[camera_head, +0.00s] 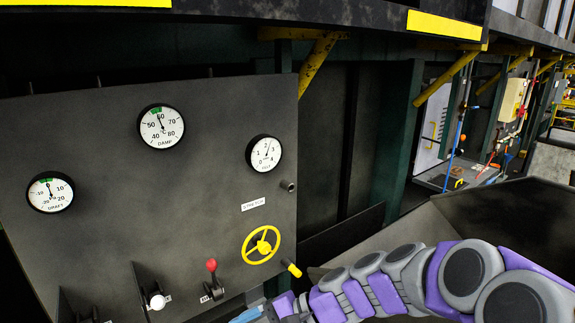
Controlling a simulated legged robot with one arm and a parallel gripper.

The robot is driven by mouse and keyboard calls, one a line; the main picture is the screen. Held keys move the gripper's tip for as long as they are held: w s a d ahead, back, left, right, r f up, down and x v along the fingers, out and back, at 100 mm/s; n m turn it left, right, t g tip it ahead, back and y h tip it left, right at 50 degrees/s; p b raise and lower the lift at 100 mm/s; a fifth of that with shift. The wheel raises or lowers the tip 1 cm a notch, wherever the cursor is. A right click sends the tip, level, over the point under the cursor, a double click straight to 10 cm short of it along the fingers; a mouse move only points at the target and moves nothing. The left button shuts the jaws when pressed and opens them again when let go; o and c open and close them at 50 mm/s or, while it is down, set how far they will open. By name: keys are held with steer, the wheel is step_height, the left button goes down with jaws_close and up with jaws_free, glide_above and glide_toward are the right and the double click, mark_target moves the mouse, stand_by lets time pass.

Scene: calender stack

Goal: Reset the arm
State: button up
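My purple and grey arm reaches in from the lower right and runs left along the bottom edge. Its end, with my gripper (268,313), is at the bottom centre, just below the panel's lower right part. The gripper is small and partly cut off by the frame edge, so I cannot tell whether its fingers are open or shut. A light blue part shows at its left side. No held object is visible. The dark grey panel (100,215) stands on the left and carries gauges and controls.
The panel has three round gauges, including the DAMP gauge (161,126), a yellow handwheel (261,245), a red-knobbed lever (212,279) and a white-knobbed lever (156,299). A yellow-tipped handle (292,269) sits close above my arm. Yellow braces (318,65) hang overhead.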

steer(key=s+d+f+n+h, duration=0.2)
steer(key=s+d+n+h, duration=0.4)
steer(key=s+d+h, duration=0.6)
steer(key=s+d, duration=0.8)
steer(key=s, duration=0.2)
steer(key=shift+s+d+f, duration=0.15)
steer(key=shift+d+f, duration=0.1)
steer(key=shift+f, duration=0.1)
